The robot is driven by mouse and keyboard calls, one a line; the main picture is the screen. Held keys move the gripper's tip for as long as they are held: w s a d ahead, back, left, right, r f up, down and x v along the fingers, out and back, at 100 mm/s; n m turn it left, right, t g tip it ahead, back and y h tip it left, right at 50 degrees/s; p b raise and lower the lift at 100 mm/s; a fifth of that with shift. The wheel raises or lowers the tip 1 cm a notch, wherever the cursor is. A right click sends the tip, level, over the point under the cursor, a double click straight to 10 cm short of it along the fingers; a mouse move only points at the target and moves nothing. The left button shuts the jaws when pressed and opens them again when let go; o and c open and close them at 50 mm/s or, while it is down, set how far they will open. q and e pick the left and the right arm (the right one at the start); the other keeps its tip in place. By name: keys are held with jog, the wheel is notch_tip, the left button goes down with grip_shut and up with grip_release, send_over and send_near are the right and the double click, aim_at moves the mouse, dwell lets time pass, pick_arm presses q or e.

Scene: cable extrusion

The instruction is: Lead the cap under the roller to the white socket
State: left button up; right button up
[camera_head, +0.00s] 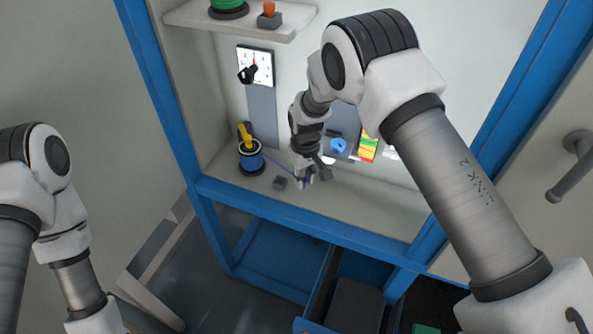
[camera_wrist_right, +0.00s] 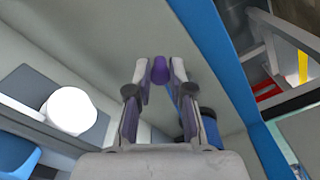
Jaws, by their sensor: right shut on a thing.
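My right gripper (camera_head: 306,180) is over the shelf of the blue-framed cabinet. In the right wrist view its two fingertips (camera_wrist_right: 159,80) are shut on a small purple cap (camera_wrist_right: 159,68). In the head view the cap is too small to make out clearly. A blue cable runs from a blue spool (camera_head: 251,160) towards the gripper. A white round piece (camera_wrist_right: 70,110) on a grey base shows in the right wrist view; I cannot tell whether it is the socket. The roller is not clearly identifiable. My left arm is at the lower left, its gripper out of frame.
The blue front beam (camera_head: 310,220) edges the shelf.

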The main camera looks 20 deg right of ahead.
jog(key=s+d, duration=0.2)
jog(key=d, duration=0.1)
jog(key=s+d+p, duration=0.1)
jog(key=s+d, duration=0.2)
jog(key=s+d+p, duration=0.1)
jog(key=s+d, duration=0.1)
jog(key=d, duration=0.1)
jog(key=shift+s+d, duration=0.2)
jog(key=shift+d, duration=0.2)
dwell(0.4)
